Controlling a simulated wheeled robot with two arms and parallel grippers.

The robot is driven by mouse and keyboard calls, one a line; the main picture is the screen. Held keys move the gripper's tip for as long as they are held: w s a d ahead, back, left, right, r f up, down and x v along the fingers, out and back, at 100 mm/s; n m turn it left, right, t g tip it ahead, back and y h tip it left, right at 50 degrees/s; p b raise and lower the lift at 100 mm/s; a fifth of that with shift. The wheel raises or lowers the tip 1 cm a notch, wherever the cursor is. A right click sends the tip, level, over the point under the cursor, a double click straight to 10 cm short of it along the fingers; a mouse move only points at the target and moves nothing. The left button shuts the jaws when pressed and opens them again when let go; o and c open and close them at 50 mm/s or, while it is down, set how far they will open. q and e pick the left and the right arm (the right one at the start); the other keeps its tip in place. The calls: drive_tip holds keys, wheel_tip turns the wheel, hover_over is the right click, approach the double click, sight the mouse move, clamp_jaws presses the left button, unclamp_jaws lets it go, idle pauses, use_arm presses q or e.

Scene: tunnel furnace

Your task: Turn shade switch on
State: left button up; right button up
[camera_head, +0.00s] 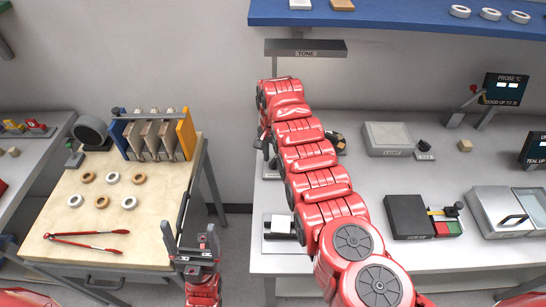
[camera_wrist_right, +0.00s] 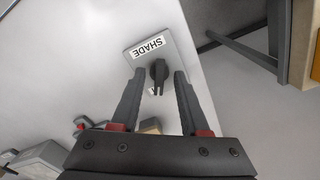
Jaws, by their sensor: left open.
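The shade switch (camera_wrist_right: 158,72) is a dark knob on a grey plate (camera_wrist_right: 181,58) labelled SHADE, in the right wrist view. My right gripper (camera_wrist_right: 159,80) is open, with one finger on each side of the knob in that view. A gap shows between the knob and each finger; how far the tips are from the plate is hard to tell. In the head view the right gripper is largely hidden behind my red right arm. My left gripper (camera_head: 196,238) is open and empty beside the wooden table's right edge.
A grey bench (camera_head: 460,172) carries a lidded box (camera_head: 388,139), a black box (camera_head: 408,216) and a metal case (camera_head: 510,210). The wooden table (camera_head: 150,215) holds rings and red tongs (camera_head: 86,241). A floor gap separates them.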

wheel_tip(320, 180, up, 11)
drive_tip(key=b, duration=0.3)
wheel_tip(320, 180, up, 5)
drive_tip(key=p, duration=0.4)
hover_over(273, 161)
drive_tip(key=shift+w+r+p, duration=0.1)
drive_tip(key=shift+r+p, duration=0.6)
